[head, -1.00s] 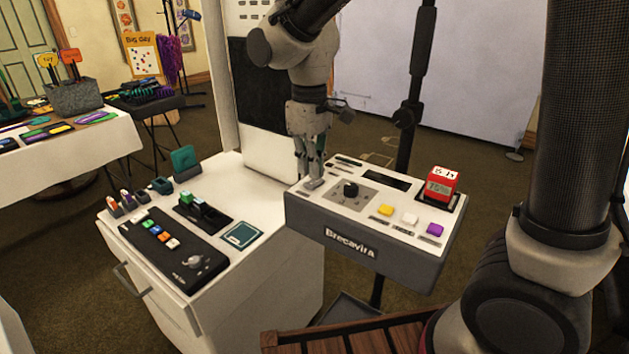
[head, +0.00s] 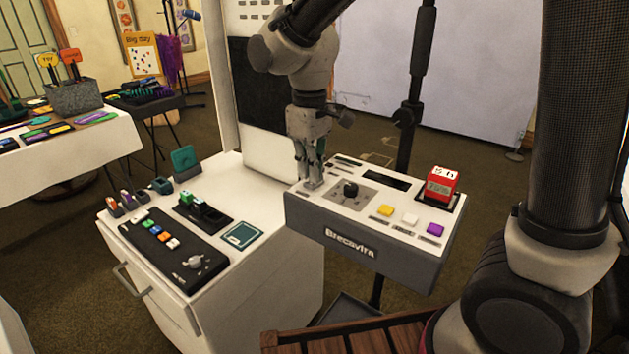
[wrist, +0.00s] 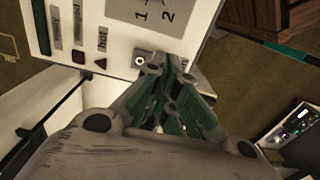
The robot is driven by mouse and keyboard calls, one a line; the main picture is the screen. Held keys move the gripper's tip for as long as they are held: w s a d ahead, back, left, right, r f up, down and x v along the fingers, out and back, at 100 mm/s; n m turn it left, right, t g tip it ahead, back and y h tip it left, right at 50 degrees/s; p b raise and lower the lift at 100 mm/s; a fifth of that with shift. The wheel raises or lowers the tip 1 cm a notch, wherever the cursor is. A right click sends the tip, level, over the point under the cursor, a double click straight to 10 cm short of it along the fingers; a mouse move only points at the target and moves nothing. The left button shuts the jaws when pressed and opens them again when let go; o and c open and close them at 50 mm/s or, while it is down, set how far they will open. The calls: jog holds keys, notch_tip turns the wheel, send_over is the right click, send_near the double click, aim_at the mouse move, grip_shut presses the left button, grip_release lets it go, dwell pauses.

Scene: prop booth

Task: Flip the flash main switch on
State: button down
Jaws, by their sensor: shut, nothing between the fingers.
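The flash unit (head: 352,240) is a grey box with a white top, marked "Brecavita" on its front. My gripper (head: 312,186) is shut and empty, pointing down at the left end of its top. In the wrist view my gripper's fingertips (wrist: 172,62) are at a small grey switch (wrist: 143,59) with a round white mark, beside a dial scale with 1 and 2. The fingers partly hide the switch, and I cannot tell its position or whether they touch it. The black dial knob (head: 350,189) is right of the gripper.
Yellow (head: 386,210), white (head: 410,219) and purple (head: 435,229) buttons line the unit's front right. A red block (head: 441,184) stands at its right end. A white cabinet (head: 275,245) with a black button panel (head: 170,247) stands to the left.

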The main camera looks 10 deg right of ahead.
aim_at(319, 192)
jog(key=shift+f, duration=0.75)
jog(key=shift+r, duration=3.55)
jog(key=shift+s+d+f, duration=0.1)
jog(key=shift+s+f, duration=0.1)
jog(key=shift+f, duration=0.15)
jog(key=shift+s+d+f, duration=0.5)
jog(key=shift+s+d, duration=0.15)
jog(key=shift+s, duration=0.05)
jog(key=s+d+r+m+t, duration=0.2)
jog(key=s+d+m, duration=0.2)
jog(key=d, duration=0.9)
jog(key=s+d+r+m+t, duration=0.2)
jog(key=s+d+m, duration=0.3)
jog(key=s+d, duration=0.5)
jog(key=d+r, duration=0.1)
jog(key=d, duration=0.2)
